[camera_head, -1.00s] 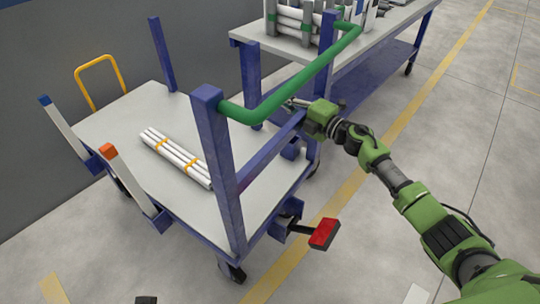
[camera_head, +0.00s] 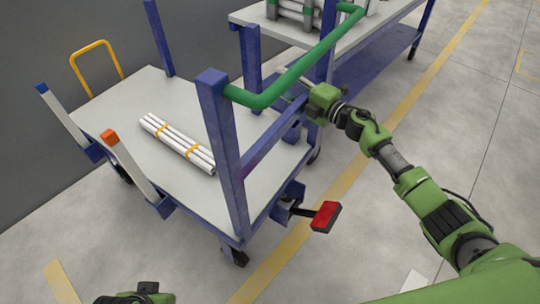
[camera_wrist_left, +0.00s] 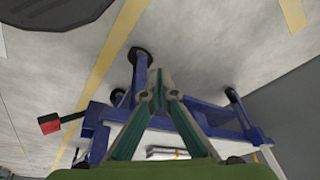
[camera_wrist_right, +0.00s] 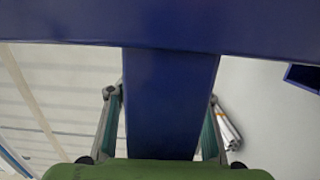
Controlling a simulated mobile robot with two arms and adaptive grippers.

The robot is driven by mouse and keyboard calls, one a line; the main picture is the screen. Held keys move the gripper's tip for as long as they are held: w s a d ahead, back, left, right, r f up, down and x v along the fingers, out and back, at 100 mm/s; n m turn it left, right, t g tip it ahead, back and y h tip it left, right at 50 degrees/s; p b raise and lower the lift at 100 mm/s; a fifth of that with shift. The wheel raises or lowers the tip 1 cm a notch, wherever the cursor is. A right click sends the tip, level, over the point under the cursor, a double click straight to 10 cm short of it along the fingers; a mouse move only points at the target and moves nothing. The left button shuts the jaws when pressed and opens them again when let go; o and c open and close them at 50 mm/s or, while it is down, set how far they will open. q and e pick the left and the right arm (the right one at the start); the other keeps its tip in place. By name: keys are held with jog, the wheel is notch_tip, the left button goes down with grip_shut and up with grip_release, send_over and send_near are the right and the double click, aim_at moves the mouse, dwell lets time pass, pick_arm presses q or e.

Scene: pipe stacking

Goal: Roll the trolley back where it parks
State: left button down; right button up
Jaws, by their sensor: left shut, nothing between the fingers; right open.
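The trolley has a grey deck (camera_head: 95,112), blue posts, a green handle bar (camera_head: 300,68) and a red pedal (camera_head: 325,216) low at its near end. A bundle of white pipes (camera_head: 177,143) with yellow bands lies on the deck. My right gripper (camera_head: 300,95) is at the blue frame below the handle bar. In the right wrist view its open fingers (camera_wrist_right: 162,102) stand on either side of a blue bar; contact is unclear. My left gripper (camera_wrist_left: 158,92) is shut and empty, with the trolley beyond it. In the head view only a green part of my left arm shows at the bottom edge.
A blue-framed workbench (camera_head: 375,48) with pipes in a rack (camera_head: 295,12) stands behind the trolley. A yellow hoop (camera_head: 97,66) stands by the dark wall at the left. Yellow floor lines (camera_head: 395,130) run past the trolley.

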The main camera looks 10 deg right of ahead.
pick_arm(q)
jog(key=shift+w+r, duration=0.1)
jog(key=shift+w, duration=0.1)
pick_arm(e)
jog(key=a, duration=0.2)
jog(key=shift+s+a+r+y, duration=0.25)
jog(key=shift+s+a+y, duration=0.05)
jog(key=shift+a+y, duration=0.1)
pick_arm(q)
notch_tip(320, 180, down, 12)
jog(key=p, duration=0.3)
jog(key=shift+a+g, duration=0.2)
jog(key=shift+g, duration=0.1)
pick_arm(e)
jog(key=shift+n+g, duration=0.3)
jog(key=v, duration=1.1)
jog(key=shift+s+f, duration=0.1)
jog(key=shift+f, duration=0.15)
